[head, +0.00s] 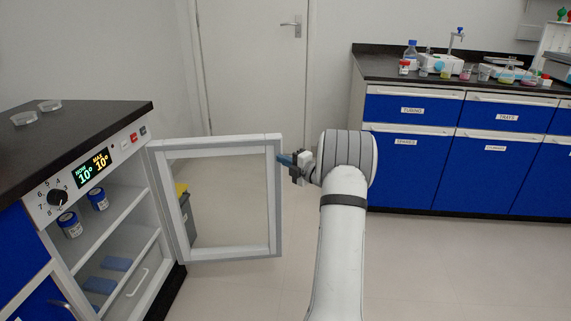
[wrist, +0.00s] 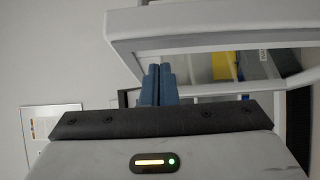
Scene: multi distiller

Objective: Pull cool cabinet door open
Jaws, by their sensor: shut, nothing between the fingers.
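The cool cabinet (head: 95,215) stands at the left under a dark worktop, with a lit temperature display and a knob on its front panel. Its door (head: 276,200), a white frame with a clear pane, stands wide open and swung out to the right. The interior shelves are exposed. My gripper (head: 283,158) is at the door's free outer edge, near the top, with blue fingers shut and nothing between them. In the wrist view, the closed fingers (wrist: 159,82) lie close beside the door frame (wrist: 215,25). I cannot tell whether they touch it.
Blue-lidded jars (head: 69,224) and blue items (head: 117,263) sit on the cabinet shelves. A grey bin with a yellow top (head: 184,205) shows behind the door pane. Blue drawer cabinets (head: 410,165) stand at the right. The floor (head: 440,270) between is clear.

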